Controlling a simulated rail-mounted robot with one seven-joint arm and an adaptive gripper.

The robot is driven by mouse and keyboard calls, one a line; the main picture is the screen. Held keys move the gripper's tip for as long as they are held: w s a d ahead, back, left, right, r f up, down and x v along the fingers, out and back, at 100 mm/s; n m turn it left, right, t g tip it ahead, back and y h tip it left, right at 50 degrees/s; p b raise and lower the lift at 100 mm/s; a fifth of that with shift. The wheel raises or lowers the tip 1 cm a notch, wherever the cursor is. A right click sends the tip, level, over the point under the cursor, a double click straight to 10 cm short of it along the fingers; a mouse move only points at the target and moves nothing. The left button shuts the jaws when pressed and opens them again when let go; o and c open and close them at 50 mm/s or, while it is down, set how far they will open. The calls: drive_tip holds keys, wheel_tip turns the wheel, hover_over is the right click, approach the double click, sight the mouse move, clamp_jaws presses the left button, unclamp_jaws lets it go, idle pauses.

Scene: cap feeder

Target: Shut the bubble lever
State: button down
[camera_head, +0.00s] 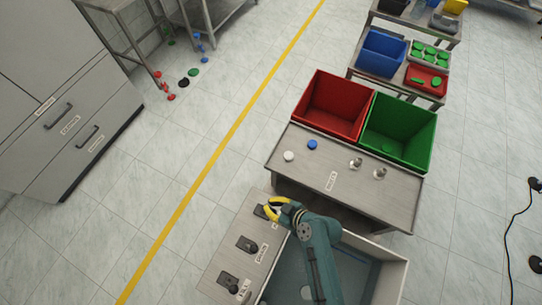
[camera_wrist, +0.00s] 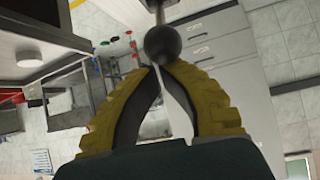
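A row of dark lever units sits on a grey panel (camera_head: 222,262) at the lower middle of the head view. The middle unit (camera_head: 246,244) and near unit (camera_head: 229,281) are in plain view; their labels are too small to read surely. The far unit (camera_head: 261,211) is partly hidden by my gripper (camera_head: 272,209), so I cannot read which is the bubble lever. In the wrist view a dark round lever knob (camera_wrist: 162,45) on a metal stem is right at the tips of my yellow fingers (camera_wrist: 160,68). The fingertips are drawn together, just under the knob and seemingly touching it.
A table (camera_head: 300,175) behind the panel holds a white cap (camera_head: 288,156), a blue cap (camera_head: 312,144) and two clear pieces. A red bin (camera_head: 331,104) and a green bin (camera_head: 399,130) stand beyond. A white-rimmed tank (camera_head: 392,282) is right of the panel.

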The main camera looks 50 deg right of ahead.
drive_tip(key=p+v, duration=0.2)
drive_tip(key=v, duration=0.6)
drive_tip(key=shift+d, duration=0.25)
drive_tip(key=shift+w+r, duration=0.1)
idle(0.4)
